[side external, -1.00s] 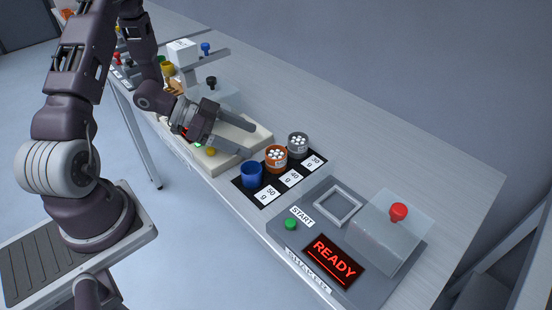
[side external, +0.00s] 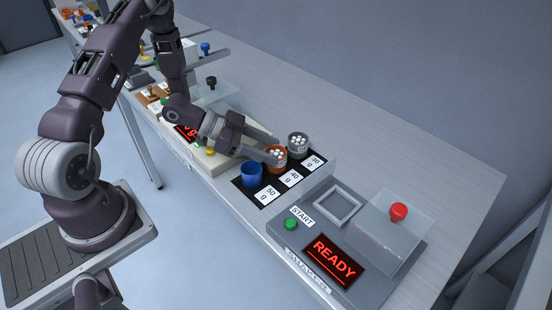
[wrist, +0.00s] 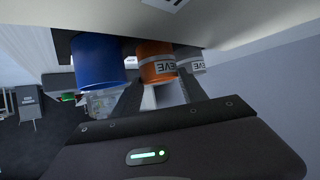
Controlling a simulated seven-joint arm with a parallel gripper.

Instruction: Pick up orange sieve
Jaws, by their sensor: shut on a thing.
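The orange sieve (side external: 275,157) is a round orange cup with a pale label band and several white spots on top. It stands in the middle of the black mat (side external: 244,186), between the blue cup (side external: 251,175) and the grey sieve (side external: 298,146). My gripper (side external: 272,156) is shut on the orange sieve, with a finger on either side of it. The wrist view shows the orange sieve (wrist: 156,62) between the two fingertips (wrist: 156,85), with the blue cup (wrist: 97,62) and the grey sieve (wrist: 190,62) close on each side.
The shaker (side external: 277,229) stands at the right, with a READY display (side external: 334,261), a green button (side external: 291,223), a square frame (side external: 337,205) and a clear cover with a red knob (side external: 398,211). A cream scale (side external: 215,166) is left of the mat. Bare table lies behind the sieves.

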